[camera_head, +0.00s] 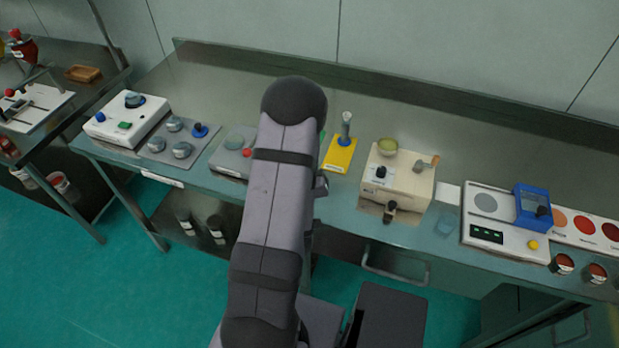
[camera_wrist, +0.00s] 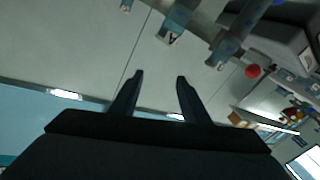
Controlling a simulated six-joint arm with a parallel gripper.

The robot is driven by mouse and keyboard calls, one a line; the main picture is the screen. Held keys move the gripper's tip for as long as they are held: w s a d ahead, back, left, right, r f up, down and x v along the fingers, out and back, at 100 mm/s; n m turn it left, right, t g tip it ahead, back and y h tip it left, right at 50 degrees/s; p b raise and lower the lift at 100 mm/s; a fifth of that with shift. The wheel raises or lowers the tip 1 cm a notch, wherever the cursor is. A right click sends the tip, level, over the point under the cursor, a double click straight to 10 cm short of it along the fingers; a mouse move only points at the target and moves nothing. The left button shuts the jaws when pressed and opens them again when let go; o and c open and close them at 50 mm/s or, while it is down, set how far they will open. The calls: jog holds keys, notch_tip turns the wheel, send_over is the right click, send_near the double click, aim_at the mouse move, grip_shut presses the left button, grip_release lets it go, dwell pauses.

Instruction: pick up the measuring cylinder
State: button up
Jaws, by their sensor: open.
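No measuring cylinder can be made out for certain. A slim upright grey and blue piece (camera_head: 346,128) stands on a yellow plate (camera_head: 338,159) just right of my arm in the head view; it may be the cylinder, but it is too small to tell.
A white device with a blue cover (camera_head: 532,205) is farther right. Left are a grey device (camera_head: 231,158) and a grey tray (camera_head: 157,153). The back of the bench is mostly clear.

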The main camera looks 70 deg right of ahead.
jog(key=s+f+m, duration=0.1)
jog(key=f, duration=0.1)
jog(key=s+a+f+m+b, duration=0.1)
jog(key=f, duration=0.2)
jog(key=s+a+f+m+g+b, duration=0.1)
jog(key=f+m, duration=0.1)
jog(key=shift+s+a+f, duration=0.1)
jog(key=shift+f, duration=0.2)
jog(key=shift+s+a+f+m+b, duration=0.15)
jog(key=shift+a+f+m+b, duration=0.15)
jog(key=shift+f+b, duration=0.1)
jog(key=shift+b+x, duration=0.35)
jog(key=shift+x, duration=0.8)
jog(key=shift+w+d+r+p, duration=0.1)
jog(key=shift+w+d+p, duration=0.25)
jog(key=shift+d+p, duration=0.35)
jog(key=shift+f+p+x, duration=0.1)
jog(key=shift+p+x, duration=0.35)
jog(key=shift+x, duration=0.5)
jog(key=shift+f+p+x, duration=0.15)
jog(key=shift+p+x, duration=0.25)
jog(key=shift+x, duration=0.5)
jog(key=shift+c, duration=0.3)
grip_shut()
